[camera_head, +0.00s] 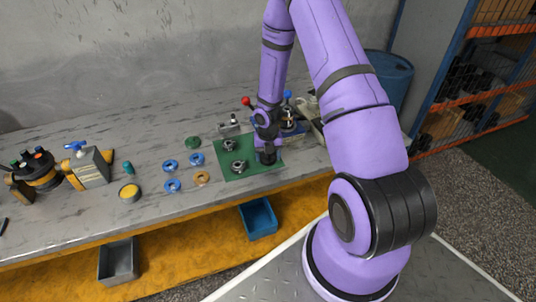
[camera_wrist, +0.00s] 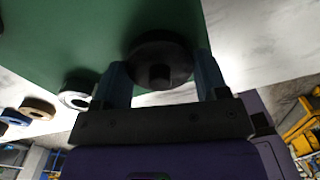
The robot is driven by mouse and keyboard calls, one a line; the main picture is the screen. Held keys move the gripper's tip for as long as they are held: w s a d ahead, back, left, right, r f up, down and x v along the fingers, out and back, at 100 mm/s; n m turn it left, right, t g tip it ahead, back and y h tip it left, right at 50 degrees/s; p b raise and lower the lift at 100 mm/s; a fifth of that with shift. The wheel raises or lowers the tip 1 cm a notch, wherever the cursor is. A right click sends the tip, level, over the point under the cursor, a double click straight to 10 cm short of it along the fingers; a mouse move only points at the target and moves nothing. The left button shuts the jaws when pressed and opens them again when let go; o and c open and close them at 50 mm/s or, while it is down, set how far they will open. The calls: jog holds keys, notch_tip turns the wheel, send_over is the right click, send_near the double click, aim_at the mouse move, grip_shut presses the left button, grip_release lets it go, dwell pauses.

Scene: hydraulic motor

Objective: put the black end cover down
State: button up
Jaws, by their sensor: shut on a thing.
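The black end cover (camera_wrist: 160,48) is a dark round disc with a raised block at its middle, between the two fingers of my gripper (camera_wrist: 161,66) in the wrist view. My gripper is shut on it. In the head view my gripper (camera_head: 267,150) points down over the right part of the green mat (camera_head: 225,174), with the dark cover (camera_head: 268,158) at its tip. I cannot tell whether the cover touches the mat. The mat also fills the upper left of the wrist view (camera_wrist: 60,35).
Two metal parts (camera_head: 238,167) (camera_head: 229,145) sit on the mat left of my gripper. Blue rings (camera_head: 170,166) and an orange ring (camera_head: 202,178) lie on the grey bench farther left. A fixture with red and blue knobs (camera_head: 290,122) stands behind. A blue bin (camera_head: 258,218) sits below the bench.

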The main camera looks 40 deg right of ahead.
jog(key=o, duration=1.1)
